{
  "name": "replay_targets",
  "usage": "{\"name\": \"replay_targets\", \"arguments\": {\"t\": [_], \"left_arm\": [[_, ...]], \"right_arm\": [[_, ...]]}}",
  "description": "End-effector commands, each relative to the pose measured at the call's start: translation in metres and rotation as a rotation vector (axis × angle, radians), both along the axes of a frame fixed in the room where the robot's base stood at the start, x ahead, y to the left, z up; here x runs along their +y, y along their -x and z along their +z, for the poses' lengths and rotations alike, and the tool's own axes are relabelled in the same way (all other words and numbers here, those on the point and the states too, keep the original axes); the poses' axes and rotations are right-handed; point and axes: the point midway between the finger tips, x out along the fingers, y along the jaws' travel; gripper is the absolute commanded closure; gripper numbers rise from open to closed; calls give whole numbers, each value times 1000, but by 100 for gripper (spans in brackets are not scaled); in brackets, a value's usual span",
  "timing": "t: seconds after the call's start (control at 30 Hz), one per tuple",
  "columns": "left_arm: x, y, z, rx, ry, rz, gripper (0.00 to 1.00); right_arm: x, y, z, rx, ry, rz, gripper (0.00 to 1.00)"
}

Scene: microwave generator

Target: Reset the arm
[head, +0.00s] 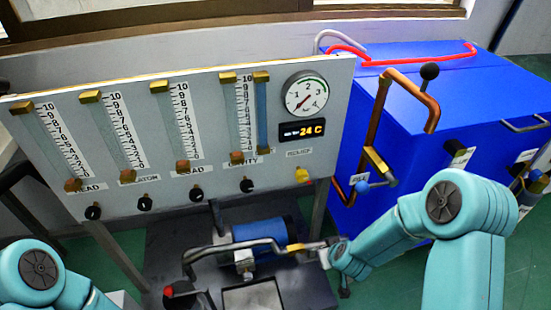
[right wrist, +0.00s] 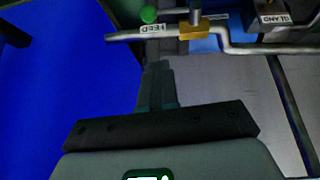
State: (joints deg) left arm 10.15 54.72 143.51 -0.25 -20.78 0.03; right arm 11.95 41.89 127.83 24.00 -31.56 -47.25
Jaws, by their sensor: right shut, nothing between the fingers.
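My right arm (head: 465,205) comes in from the lower right in the head view and bends left, its wrist end near the pipework in front of the blue cabinet. In the right wrist view my right gripper (right wrist: 158,75) has its dark fingers together with nothing between them. The fingertips point towards a silver pipe with a brass fitting (right wrist: 205,30) and a FEED label (right wrist: 152,28). I cannot tell the gap, but no contact shows. In the head view only a teal link of my left arm (head: 40,275) shows at the lower left; its gripper is out of view.
A grey panel (head: 240,190) with several flow tubes, a pressure gauge (head: 305,93) and a 24 C display (head: 302,130) stands at the back. A blue cabinet (head: 440,85) with copper pipe is on the right. A blue cylinder (head: 265,232) and pipes fill the low platform.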

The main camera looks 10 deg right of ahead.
Motion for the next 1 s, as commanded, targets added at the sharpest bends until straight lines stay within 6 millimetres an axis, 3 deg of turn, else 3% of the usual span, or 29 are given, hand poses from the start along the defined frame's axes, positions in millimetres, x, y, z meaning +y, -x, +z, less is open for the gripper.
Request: {"name": "replay_targets", "arguments": {"t": [0.07,0.17,0.33,0.5,0.6,0.67,0.73,1.0], "left_arm": [[0,0,0,0,0,0,57],[0,0,0,0,0,0,57],[0,0,0,0,0,1,57],[0,0,0,0,0,1,57],[0,0,0,0,0,1,57],[0,0,0,0,0,1,57],[0,0,30,1,0,1,57],[0,0,109,0,0,0,57]], "right_arm": [[3,2,-4,9,-2,6,100],[20,20,-24,67,-15,48,100],[77,99,-67,262,-155,147,100],[119,177,-81,477,-349,78,100],[128,199,-77,556,-430,-24,100],[130,203,-77,586,-468,-112,100],[130,202,-46,586,-474,-134,100],[129,202,33,585,-472,-133,100]]}}
